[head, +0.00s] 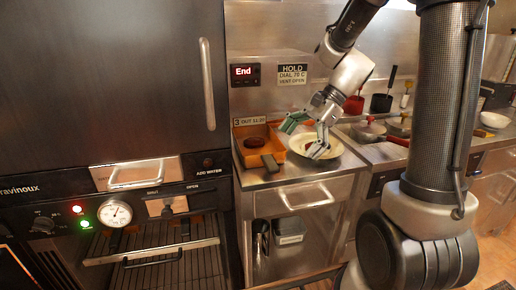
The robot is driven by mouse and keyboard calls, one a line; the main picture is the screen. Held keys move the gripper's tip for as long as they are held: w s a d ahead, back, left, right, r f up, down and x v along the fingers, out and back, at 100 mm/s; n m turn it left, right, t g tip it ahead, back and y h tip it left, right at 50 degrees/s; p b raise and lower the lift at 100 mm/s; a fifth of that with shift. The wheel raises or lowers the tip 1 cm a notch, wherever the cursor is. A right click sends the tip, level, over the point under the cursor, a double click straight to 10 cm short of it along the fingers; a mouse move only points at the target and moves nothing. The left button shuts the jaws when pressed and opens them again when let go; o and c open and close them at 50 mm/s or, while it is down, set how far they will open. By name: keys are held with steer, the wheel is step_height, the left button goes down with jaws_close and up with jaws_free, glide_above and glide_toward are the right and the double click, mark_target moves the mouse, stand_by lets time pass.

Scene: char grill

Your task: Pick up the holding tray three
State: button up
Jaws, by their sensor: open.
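An orange tray (278,147) stands on the steel counter, left of a cream plate. A card marked 3 and OUT 11:20 (250,121) shows at its back edge. A brown round piece (257,142) lies in it. A dark grey handle-like part (270,162) sticks out at its front. My gripper (305,136) is open, with its green-tipped fingers spread. In the picture it overlaps the plate and the tray's right back corner. I cannot tell if it touches either. Nothing shows between the fingers.
The cream plate (332,152) holds a dark item partly hidden by my gripper. A dark oven cabinet (110,70) stands close on the left. Pans with lids (369,131) sit at right. A steel wall with an End display (245,75) rises behind.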

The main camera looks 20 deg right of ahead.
mark_target(273, 161)
steer(key=w+f+m, duration=0.1)
steer(key=w, duration=0.1)
steer(key=w+a+f+m+y, duration=0.1)
steer(key=w+f+m, duration=0.1)
steer(key=shift+f, duration=0.1)
steer(key=shift+w+a+f+y, duration=0.15)
steer(key=shift+w+f+y, duration=0.05)
steer(key=shift+f+y, duration=0.1)
steer(key=x, duration=0.7)
steer(key=shift+a+f, duration=0.1)
steer(key=shift+a, duration=0.1)
steer(key=c, duration=1.2)
